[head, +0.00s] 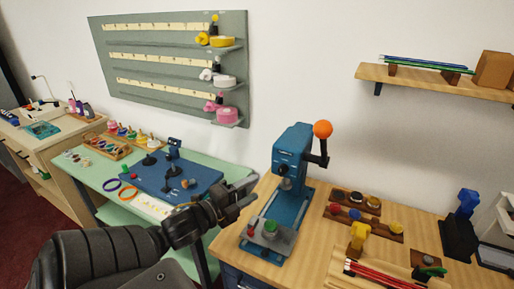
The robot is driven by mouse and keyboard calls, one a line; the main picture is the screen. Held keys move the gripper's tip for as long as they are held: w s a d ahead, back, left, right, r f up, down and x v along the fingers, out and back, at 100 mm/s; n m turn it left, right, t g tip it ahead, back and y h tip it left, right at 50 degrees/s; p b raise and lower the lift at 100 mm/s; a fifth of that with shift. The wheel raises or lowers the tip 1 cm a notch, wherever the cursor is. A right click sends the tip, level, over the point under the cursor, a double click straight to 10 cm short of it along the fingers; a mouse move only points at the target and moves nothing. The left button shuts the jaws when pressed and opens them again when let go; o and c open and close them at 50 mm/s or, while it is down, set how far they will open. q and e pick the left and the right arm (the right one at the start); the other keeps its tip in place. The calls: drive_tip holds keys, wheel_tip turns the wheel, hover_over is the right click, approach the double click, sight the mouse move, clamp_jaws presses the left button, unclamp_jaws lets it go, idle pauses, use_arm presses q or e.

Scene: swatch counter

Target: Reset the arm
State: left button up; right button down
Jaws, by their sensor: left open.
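My left arm comes in from the lower left, and my left gripper (247,191) is open with nothing seen between its fingers. It is in front of the gap between the green table (90,172) and the wooden counter (320,232). Its fingers point right, just left of a blue press (290,155) with an orange ball on its lever. I cannot tell how far the fingertips are from the press. My right gripper is not in the view.
A blue mat (172,185) with small black stands lies on the green table. Trays of coloured knobs (365,222) and red rods (372,277) fill the counter's right.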

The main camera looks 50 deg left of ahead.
use_arm(q)
drive_tip(key=s+d+f+n+g+y, duration=0.1)
drive_tip(key=f+n+g, duration=0.1)
drive_tip(key=f, duration=0.3)
drive_tip(key=s+d+f+n+g, duration=0.2)
drive_tip(key=f+n+g, duration=0.1)
drive_tip(key=f+n, duration=0.2)
drive_tip(key=s+d+f+n+g+y, duration=0.1)
drive_tip(key=s+f+n+g, duration=0.1)
drive_tip(key=f, duration=0.5)
drive_tip(key=shift+s+d+n+y, duration=0.15)
drive_tip(key=shift+d+n+y, duration=0.15)
drive_tip(key=shift+n, duration=0.5)
drive_tip(key=s+d+f+n+g+h, duration=0.2)
drive_tip(key=s+d+f+n+g, duration=0.5)
drive_tip(key=s+d+f, duration=0.4)
wheel_tip(320, 180, down, 25)
drive_tip(key=s+m+g, duration=0.1)
drive_tip(key=g, duration=0.1)
drive_tip(key=s+a+f+g, duration=0.1)
drive_tip(key=s+a+f, duration=0.1)
drive_tip(key=s+f, duration=1.3)
drive_tip(key=shift+s+a, duration=0.3)
drive_tip(key=shift+s, duration=0.35)
